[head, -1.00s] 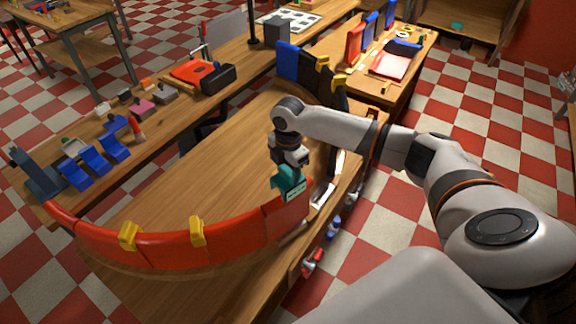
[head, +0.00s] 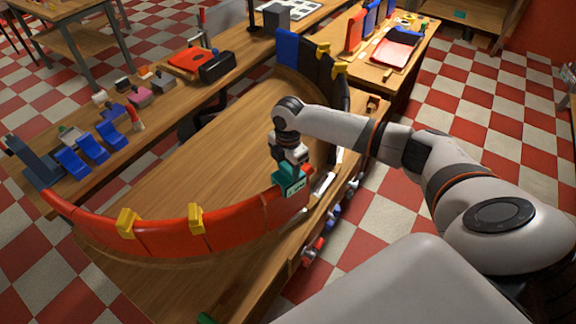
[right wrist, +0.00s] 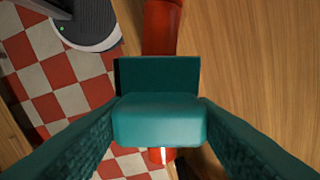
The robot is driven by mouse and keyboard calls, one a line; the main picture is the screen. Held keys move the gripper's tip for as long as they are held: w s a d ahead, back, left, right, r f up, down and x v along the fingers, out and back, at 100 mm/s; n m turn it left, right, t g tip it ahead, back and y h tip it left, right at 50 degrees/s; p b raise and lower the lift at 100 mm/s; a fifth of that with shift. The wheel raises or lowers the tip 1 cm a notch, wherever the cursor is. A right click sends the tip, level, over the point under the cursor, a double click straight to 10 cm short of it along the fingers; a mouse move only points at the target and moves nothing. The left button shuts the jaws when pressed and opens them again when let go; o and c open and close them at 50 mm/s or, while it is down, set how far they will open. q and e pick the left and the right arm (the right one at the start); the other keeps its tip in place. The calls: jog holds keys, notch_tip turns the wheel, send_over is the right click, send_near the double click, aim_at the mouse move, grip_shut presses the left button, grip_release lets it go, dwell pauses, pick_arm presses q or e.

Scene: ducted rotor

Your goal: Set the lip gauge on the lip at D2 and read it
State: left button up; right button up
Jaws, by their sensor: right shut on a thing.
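The lip gauge is a teal block with a small pale display (head: 294,188). My right gripper (head: 289,166) is shut on it. The gauge is over the near right end of the curved red lip (head: 165,237). In the right wrist view the gauge (right wrist: 160,122) sits between my two teal fingers, and the red lip (right wrist: 162,28) shows beyond and below it. The gauge covers part of the lip, so I cannot tell whether it is fully seated. The display is too small to read, and no D2 mark is legible. My left gripper is not in view.
Yellow clips (head: 196,218) stand on the red lip. Blue and dark segments (head: 288,47) continue the curve at the back. Blue holders (head: 108,144) line the left bench. Coloured items hang along the table's right edge (head: 332,212). The wooden tabletop inside the curve is clear.

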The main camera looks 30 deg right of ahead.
jog(key=shift+f, duration=0.3)
dwell(0.4)
jog(key=o, duration=1.3)
jog(key=shift+r, duration=0.1)
notch_tip(320, 180, up, 12)
jog(key=b, duration=0.2)
jog(key=shift+b, duration=0.4)
